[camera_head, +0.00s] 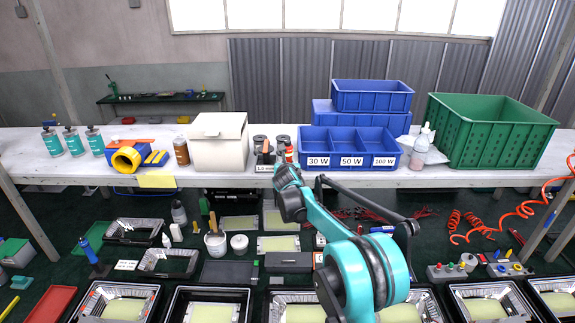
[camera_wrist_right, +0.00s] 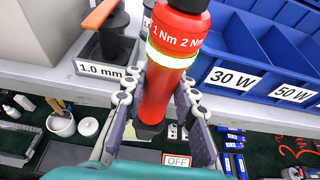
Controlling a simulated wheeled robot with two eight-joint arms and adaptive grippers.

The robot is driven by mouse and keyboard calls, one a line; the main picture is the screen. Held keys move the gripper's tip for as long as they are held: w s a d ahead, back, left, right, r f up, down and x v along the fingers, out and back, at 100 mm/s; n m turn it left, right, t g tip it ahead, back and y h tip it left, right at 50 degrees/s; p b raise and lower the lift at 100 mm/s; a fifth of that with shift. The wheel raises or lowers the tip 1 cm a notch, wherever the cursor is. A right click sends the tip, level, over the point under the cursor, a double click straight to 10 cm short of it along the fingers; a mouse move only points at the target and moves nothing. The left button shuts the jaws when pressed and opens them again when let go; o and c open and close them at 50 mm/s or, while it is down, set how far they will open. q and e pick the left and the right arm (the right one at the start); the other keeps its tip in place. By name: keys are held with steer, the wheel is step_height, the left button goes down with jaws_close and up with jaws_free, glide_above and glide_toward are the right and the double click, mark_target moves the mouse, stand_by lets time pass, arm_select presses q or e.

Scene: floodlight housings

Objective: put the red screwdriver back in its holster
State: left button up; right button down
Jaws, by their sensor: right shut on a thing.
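The red screwdriver (camera_wrist_right: 165,75) has a black cap, a pale ring and "1 Nm 2 Nm" lettering in the right wrist view. My right gripper (camera_wrist_right: 150,105) is shut around its red body. In the head view the screwdriver (camera_head: 289,154) is a small red patch above my right gripper (camera_head: 287,172), at the table's front edge. A grey holder labelled "1.0 mm" (camera_wrist_right: 103,69) stands just left of it, with a black tool with an orange part (camera_wrist_right: 112,28) in it. The screwdriver hides much of the holder's right side, so I cannot tell where its own holster is. My left gripper is not in view.
A cream box (camera_head: 220,150) stands left of the holder. A blue bin marked 30 W, 50 W and 100 W (camera_head: 350,147) stands close on the right. A green crate (camera_head: 490,130) is farther right. Floodlight housings (camera_head: 210,300) line the near foreground.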

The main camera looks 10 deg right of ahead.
steer(key=shift+f+b, duration=0.3)
steer(key=shift+f, duration=0.15)
steer(key=c, duration=1.1)
jaws_free()
steer(key=shift+c, duration=0.2)
steer(key=shift+s, duration=0.1)
steer(key=v, duration=1.2)
